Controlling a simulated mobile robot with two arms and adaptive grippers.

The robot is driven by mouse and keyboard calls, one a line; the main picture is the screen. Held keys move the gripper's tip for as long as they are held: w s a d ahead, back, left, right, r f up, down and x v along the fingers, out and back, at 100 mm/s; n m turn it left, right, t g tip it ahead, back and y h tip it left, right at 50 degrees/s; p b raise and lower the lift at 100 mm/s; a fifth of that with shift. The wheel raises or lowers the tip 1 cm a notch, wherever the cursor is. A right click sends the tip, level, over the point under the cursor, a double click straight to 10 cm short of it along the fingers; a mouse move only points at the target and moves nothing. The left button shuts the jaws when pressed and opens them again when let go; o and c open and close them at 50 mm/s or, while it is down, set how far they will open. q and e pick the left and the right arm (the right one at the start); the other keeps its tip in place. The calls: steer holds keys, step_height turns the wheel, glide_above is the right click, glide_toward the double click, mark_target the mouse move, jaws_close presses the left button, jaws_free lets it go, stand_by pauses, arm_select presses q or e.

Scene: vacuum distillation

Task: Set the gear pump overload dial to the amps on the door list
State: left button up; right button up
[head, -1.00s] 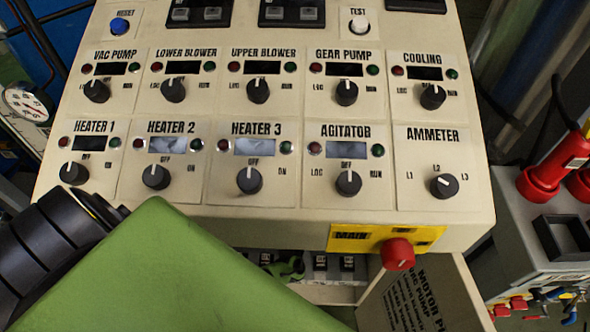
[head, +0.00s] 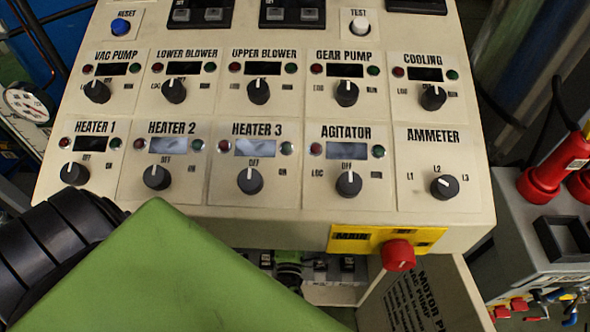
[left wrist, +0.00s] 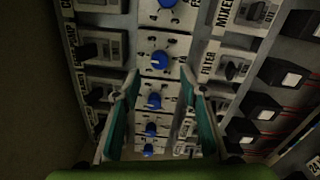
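A column of blue dials on pale plates shows in the left wrist view, one (left wrist: 161,60) ahead of the fingertips and another (left wrist: 154,101) between the fingers. I cannot read which belongs to the gear pump. My left gripper (left wrist: 159,77) is open, its two teal fingers either side of the column; no dial is visibly gripped. In the head view my green arm hides much of the low cabinet opening. The door list (head: 408,298) hangs below the console, with "MOTOR P" and "VAC PUMP" readable, but its amps are not legible. My right gripper is out of view.
The control console (head: 300,212) overhangs the opening, with a red main switch (head: 398,255) on its front edge. Dark switches (left wrist: 252,132) stand right of the dials, grey ones (left wrist: 103,47) left. A grey cabinet with red plugs (head: 545,180) stands at the right.

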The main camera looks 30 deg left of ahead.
arm_select(q)
steer(key=shift+v, duration=2.35)
steer(key=s+a+f+n+g+h, duration=0.1)
steer(key=s+a+f+n+g, duration=0.15)
steer(key=s+f+n, duration=0.4)
steer(key=s+a+f+n+g+h, duration=0.1)
steer(key=s+f+n+g, duration=0.25)
steer(key=f, duration=0.55)
steer(key=s+a+f+n+g, duration=0.2)
steer(key=s+f+n+g, duration=0.2)
steer(key=f, duration=0.4)
steer(key=s+d+f+n+g+h, duration=0.2)
steer(key=s+f+n, duration=0.4)
steer(key=s+n, duration=0.3)
steer(key=s+d+f+n+g+h, duration=0.3)
steer(key=s+n, duration=0.6)
steer(key=n, duration=0.7)
step_height(320, 180, down, 3)
steer(key=shift+s+d+f+h+b, duration=0.1)
steer(key=shift+s+d+h+b, duration=0.3)
steer(key=shift+d+h, duration=0.65)
steer(key=n, duration=0.2)
steer(key=d+n, duration=0.1)
steer(key=n, duration=0.1)
steer(key=shift+s+f, duration=0.15)
steer(key=shift+s, duration=0.25)
steer(key=shift+c, duration=0.4)
